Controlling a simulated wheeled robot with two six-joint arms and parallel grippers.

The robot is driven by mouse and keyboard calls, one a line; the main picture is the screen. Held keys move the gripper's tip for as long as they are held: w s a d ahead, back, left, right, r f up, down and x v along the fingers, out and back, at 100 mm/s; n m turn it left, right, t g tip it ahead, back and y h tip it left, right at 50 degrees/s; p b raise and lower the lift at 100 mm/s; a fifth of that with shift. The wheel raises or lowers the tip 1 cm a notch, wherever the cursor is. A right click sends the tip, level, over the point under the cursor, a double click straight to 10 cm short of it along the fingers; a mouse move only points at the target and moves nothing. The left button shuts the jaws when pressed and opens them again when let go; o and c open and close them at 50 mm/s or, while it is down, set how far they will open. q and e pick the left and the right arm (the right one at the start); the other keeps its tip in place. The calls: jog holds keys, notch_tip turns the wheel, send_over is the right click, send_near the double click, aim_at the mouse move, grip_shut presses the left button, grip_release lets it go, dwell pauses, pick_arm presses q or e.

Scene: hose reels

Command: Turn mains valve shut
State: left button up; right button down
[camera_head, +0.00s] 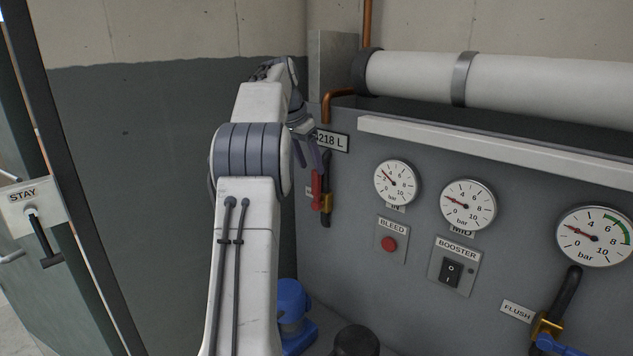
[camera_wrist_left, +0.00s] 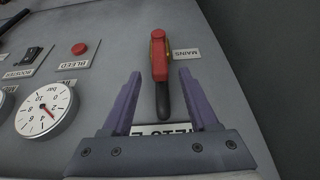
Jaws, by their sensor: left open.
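The mains valve has a red lever (camera_head: 317,188) beside a brass body (camera_head: 327,203) and black pipe on the grey panel, at the panel's left end. In the left wrist view the red lever (camera_wrist_left: 160,62) is seen close up, with the MAINS label (camera_wrist_left: 186,54) beside it. My left gripper (camera_head: 312,160) is at the valve, partly hidden behind my own arm. In the left wrist view the purple fingers (camera_wrist_left: 160,74) are open, one on each side of the valve's black part. I cannot tell whether they touch it. My right gripper is not in view.
The panel carries several pressure gauges (camera_head: 396,183), a red BLEED button (camera_head: 389,244), a BOOSTER switch (camera_head: 451,273) and a FLUSH valve (camera_head: 547,328) at lower right. A white pipe (camera_head: 530,82) runs above a ledge (camera_head: 500,142). A blue pump-like part (camera_head: 292,305) stands low beside my arm.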

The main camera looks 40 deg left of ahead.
aim_at(313, 173)
pick_arm(q)
jog(key=x, duration=0.6)
jog(key=shift+f, duration=0.25)
jog(key=shift+c, duration=0.3)
grip_shut()
dwell(0.9)
